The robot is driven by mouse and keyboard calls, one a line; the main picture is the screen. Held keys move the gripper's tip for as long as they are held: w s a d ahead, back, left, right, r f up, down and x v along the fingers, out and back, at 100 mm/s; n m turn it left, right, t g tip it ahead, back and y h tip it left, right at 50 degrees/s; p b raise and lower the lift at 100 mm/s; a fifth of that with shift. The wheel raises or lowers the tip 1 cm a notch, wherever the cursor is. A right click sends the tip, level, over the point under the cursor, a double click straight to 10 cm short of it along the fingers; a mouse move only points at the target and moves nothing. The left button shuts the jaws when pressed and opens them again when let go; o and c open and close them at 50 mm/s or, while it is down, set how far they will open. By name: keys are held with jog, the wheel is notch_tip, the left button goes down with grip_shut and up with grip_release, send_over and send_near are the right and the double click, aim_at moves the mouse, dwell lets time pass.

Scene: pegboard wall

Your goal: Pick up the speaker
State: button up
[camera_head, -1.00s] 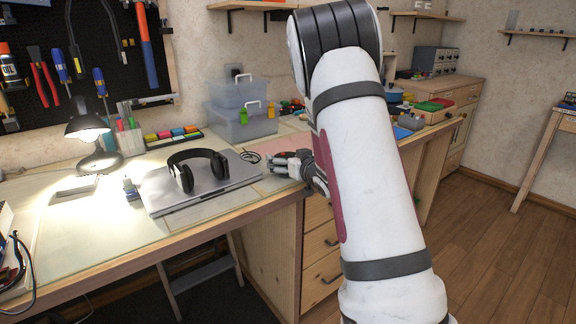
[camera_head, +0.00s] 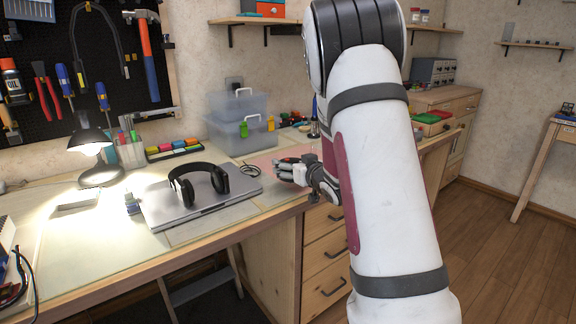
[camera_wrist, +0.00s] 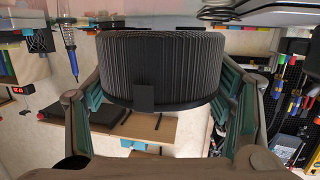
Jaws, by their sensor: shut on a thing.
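The speaker (camera_wrist: 160,62) is a dark, finely ribbed round body in the wrist view, with a small plain tab on its near side. It sits between the two fingers of my gripper (camera_wrist: 160,85), one at each side, and the gripper is shut on it. In the head view my gripper (camera_head: 300,172) is at the front right part of the workbench, right of the laptop. I cannot make out the speaker there; my arm covers much of that area.
A closed laptop (camera_head: 165,212) with black headphones (camera_head: 220,180) on it lies left of my gripper. Clear storage boxes (camera_head: 235,135) stand behind. A lit lamp (camera_head: 90,140) is at the left. The floor (camera_head: 490,250) at the right is clear.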

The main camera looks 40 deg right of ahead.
jog(key=d+f+p+v, duration=0.1)
jog(key=d+v, duration=0.1)
jog(key=v, duration=1.1)
jog(key=shift+s+f+p, duration=0.15)
jog(key=shift+s+p, duration=0.2)
jog(key=shift+s, duration=0.2)
